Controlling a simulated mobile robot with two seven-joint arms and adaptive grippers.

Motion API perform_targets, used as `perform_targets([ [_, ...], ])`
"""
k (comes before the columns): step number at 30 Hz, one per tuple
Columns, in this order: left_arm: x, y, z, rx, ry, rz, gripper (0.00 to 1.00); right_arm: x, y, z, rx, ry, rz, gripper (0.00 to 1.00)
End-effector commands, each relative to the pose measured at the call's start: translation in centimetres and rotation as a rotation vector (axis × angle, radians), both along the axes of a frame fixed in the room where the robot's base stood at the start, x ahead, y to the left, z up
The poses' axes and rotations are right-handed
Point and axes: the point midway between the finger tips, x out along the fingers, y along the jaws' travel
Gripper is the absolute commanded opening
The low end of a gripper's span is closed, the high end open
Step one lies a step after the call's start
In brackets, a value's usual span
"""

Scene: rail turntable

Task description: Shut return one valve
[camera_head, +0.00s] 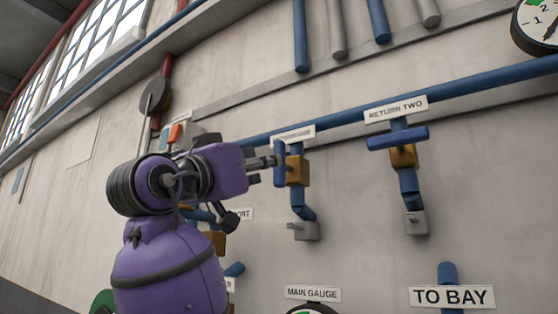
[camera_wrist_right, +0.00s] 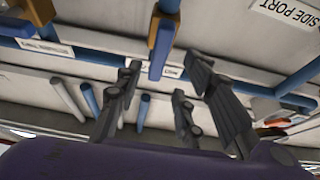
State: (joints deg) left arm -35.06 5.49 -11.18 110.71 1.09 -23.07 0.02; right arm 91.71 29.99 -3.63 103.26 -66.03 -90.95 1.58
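The return one valve has a brass-coloured body (camera_head: 297,170) and a blue handle (camera_head: 280,163) that stands upright, along its pipe. Its label (camera_head: 293,134) is partly hidden behind the valve. My right gripper (camera_head: 264,162) is just left of the handle in the head view, pointing at it. In the right wrist view, the fingers of my right gripper (camera_wrist_right: 165,65) are spread apart. The blue handle (camera_wrist_right: 160,52) shows in the gap between them, with space on both sides, and no grip is visible. My left gripper is not in view.
The return two valve, with its blue handle (camera_head: 398,137) crosswise, is to the right. A blue pipe (camera_head: 450,85) runs above both valves. Grey fittings (camera_head: 416,223) sit below. The side port label (camera_head: 242,214) is low and left, partly behind my arm.

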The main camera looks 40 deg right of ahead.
Motion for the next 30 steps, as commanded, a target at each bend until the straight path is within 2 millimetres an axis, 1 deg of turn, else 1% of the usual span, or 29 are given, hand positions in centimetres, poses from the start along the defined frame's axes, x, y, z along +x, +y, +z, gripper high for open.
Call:
perform_targets([
  [5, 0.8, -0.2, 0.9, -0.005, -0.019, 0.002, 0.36, 0.1, -2.0, 1.1, 0.004, -0.002, -0.003, 0.36],
  [7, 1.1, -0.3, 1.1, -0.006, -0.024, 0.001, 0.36, 0.4, -3.1, 1.6, 0.003, -0.005, -0.003, 0.36],
  [12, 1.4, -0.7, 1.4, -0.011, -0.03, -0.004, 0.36, 1.1, -5.3, 2.6, 0.002, -0.003, -0.001, 0.36],
  [15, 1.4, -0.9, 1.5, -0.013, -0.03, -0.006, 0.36, 1.5, -6.2, 2.9, 0.001, -0.004, 0.001, 0.36],
  [19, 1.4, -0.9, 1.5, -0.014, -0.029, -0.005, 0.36, 1.8, -6.7, 3.0, 0.002, -0.002, 0.003, 0.36],
  [26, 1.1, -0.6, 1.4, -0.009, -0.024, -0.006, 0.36, 1.9, -6.8, 3.0, 0.001, 0.0, 0.004, 0.36],
  [30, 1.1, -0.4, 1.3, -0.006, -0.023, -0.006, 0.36, 1.9, -6.7, 3.0, 0.001, 0.0, 0.004, 0.19],
])
